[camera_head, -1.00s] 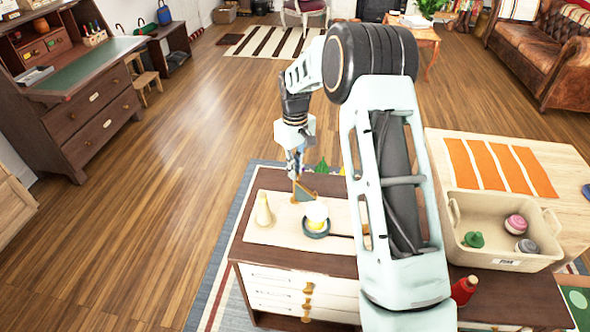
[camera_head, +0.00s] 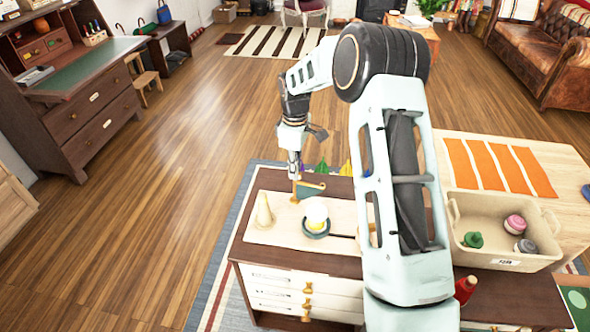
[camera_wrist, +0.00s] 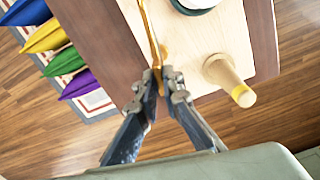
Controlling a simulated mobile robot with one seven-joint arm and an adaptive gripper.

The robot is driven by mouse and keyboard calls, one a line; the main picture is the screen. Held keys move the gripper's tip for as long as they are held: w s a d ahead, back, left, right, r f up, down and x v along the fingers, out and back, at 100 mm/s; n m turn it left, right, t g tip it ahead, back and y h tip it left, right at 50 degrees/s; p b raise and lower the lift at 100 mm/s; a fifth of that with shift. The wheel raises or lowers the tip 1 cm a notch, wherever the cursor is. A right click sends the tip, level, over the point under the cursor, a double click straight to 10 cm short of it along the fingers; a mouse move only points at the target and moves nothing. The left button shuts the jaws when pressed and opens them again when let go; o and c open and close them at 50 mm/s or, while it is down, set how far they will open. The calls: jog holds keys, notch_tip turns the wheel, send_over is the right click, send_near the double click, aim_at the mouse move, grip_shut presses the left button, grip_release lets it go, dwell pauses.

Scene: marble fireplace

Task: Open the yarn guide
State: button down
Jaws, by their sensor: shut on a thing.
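The yarn guide (camera_head: 309,189) is a thin, brass-coloured piece at the back edge of the pale wooden board on the dark cabinet. In the wrist view its long golden bar (camera_wrist: 150,35) runs from the top edge down to my fingertips. My gripper (camera_head: 294,173) points down at the guide's left end. In the wrist view my gripper (camera_wrist: 158,84) is shut on the golden bar. The guide's pivot is hard to make out.
Coloured cushions (camera_wrist: 50,40) lie on the floor behind. A beige basket (camera_head: 505,262) stands at the right.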

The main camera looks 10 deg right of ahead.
jog(key=shift+r, duration=0.1)
jog(key=c, duration=2.1)
grip_release()
notch_tip(320, 180, up, 12)
